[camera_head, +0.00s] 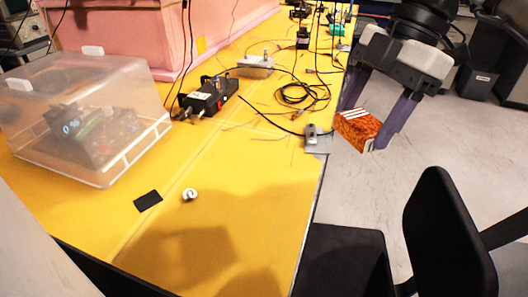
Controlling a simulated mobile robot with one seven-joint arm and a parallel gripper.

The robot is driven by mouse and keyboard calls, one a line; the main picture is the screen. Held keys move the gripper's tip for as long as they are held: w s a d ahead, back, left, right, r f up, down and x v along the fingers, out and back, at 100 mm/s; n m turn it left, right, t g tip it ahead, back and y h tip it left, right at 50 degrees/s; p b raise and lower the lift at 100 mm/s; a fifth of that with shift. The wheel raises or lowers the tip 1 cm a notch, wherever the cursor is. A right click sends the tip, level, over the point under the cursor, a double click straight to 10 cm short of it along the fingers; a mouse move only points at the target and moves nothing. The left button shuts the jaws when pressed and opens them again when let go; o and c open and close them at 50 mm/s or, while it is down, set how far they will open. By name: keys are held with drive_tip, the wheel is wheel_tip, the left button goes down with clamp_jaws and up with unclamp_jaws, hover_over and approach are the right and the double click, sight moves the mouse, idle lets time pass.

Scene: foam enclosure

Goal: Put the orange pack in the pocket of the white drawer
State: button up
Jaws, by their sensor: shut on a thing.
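The orange pack (354,128) is a small box with a patterned orange face and a white striped top edge. My gripper (362,126), with purple fingers, is at the upper right and is shut on the pack. The pack is held tilted, off the right edge of the yellow table, with grey floor behind it. I cannot make out a white drawer or its pocket. A pale surface (35,245) cuts across the lower left corner, and I cannot tell what it is.
A translucent box (110,80) covers a device on the yellow table (255,205). A black device (208,98), a metal block (255,66) and loose cables lie beyond. A black chair (440,235) stands at the lower right. The table's front middle is mostly clear.

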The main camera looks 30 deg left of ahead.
drive_tip(key=s+a+r+n+h, duration=0.2)
drive_tip(key=s+a+n, duration=0.25)
drive_tip(key=a, duration=0.55)
drive_tip(key=r+n+h+p, duration=0.1)
drive_tip(key=r+n, duration=0.1)
drive_tip(key=n, duration=0.3)
hover_over(236, 206)
drive_tip(key=w, duration=0.2)
drive_tip(key=shift+g, duration=0.3)
drive_tip(key=f, duration=1.3)
drive_tip(key=f+b, duration=0.1)
drive_tip(key=f, duration=0.6)
drive_tip(key=shift+s+a, duration=0.2)
drive_tip(key=shift+a, duration=0.05)
drive_tip(key=shift+f, duration=0.1)
drive_tip(key=o, duration=1)
